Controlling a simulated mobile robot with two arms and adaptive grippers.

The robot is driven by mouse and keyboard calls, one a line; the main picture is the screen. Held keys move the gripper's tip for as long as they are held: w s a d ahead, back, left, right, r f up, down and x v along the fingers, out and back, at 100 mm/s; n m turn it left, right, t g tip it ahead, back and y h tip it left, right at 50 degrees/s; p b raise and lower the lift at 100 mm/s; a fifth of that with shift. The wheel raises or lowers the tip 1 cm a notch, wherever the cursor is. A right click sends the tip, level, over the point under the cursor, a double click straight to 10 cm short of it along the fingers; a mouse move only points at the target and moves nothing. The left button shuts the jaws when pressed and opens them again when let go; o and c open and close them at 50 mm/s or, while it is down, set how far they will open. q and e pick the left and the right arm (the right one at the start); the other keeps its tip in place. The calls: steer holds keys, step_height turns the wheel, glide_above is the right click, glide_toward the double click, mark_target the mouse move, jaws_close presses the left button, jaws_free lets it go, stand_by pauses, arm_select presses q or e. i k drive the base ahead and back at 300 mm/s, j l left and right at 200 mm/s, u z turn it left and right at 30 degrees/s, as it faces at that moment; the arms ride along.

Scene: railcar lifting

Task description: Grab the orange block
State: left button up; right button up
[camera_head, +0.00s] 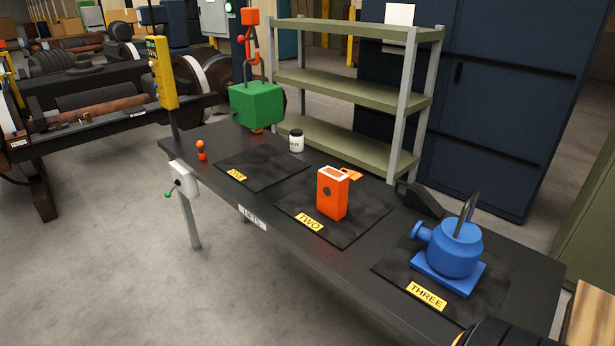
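The orange block (332,195) stands upright on the dark mat labelled TWO (292,210), near the middle of the black table. It has a pale top and a dark round spot on its front face. A flat orange piece (351,174) shows just behind its top right; I cannot tell whether it is joined to the block. Neither of my grippers can be made out in the head view. Nothing is seen touching the block.
A green block (257,104) hangs from an orange hook (251,50) at the table's far end. A white jar (296,141) and small orange object (201,151) stand near mat ONE (237,175). A blue pump-like object (452,252) sits on mat THREE (388,270). Shelves (350,93) stand behind.

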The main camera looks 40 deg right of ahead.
mark_target(332, 183)
steer(key=i+z, duration=0.4)
steer(key=i+j+z, duration=0.1)
steer(key=i+z, duration=0.35)
steer(key=i+j+z, duration=0.2)
steer(key=z, duration=0.2)
steer(key=i+j+z, duration=0.4)
steer(key=k+l, duration=0.05)
